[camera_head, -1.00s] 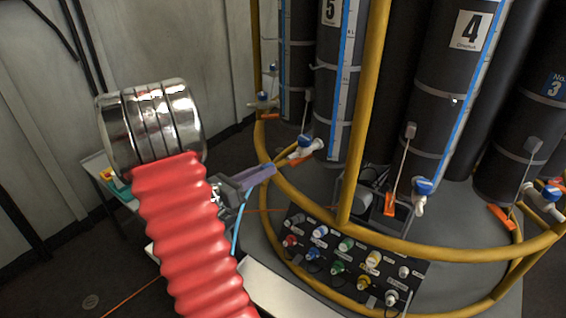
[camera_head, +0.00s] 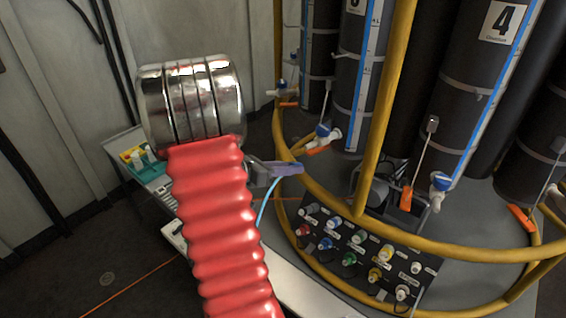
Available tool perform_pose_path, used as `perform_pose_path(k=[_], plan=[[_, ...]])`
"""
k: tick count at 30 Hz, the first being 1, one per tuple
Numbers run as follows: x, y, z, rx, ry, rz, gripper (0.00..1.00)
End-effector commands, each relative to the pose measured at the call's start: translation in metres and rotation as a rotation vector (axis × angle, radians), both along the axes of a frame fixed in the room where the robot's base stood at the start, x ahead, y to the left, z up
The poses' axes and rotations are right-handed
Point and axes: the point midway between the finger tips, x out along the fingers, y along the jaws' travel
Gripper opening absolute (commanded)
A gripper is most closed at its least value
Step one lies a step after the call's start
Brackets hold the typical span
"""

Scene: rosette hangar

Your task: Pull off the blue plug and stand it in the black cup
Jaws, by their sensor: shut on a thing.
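My gripper (camera_head: 298,169) is seen from behind past my red ribbed arm cover and shiny metal collar. Its purple-grey fingers point right, in front of the yellow rail. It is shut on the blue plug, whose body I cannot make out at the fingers. A light blue cable (camera_head: 265,208) curves from the fingertips down behind my arm. The plug panel (camera_head: 341,235) is below and to the right of the gripper, with two rows of coloured fittings, some of them blue. I cannot make out a black cup.
A yellow rail (camera_head: 470,253) curves around the tall dark cylinders (camera_head: 462,110), which have blue-handled taps and orange levers. A pale bench with a yellow and teal item (camera_head: 132,157) stands at left, partly hidden by my arm. Dark floor lies open at lower left.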

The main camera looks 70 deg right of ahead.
Motion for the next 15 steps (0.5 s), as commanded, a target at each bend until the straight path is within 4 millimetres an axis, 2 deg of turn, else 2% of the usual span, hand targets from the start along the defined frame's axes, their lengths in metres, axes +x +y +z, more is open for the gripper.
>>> perform_pose_path(k=[8, 11, 15], plan=[[-0.023, -0.012, -0.055, 0.124, -0.150, -0.224, 0.00], [-0.026, -0.013, -0.083, 0.167, -0.221, -0.304, 0.00], [-0.019, -0.012, -0.129, 0.228, -0.332, -0.386, 0.00]])
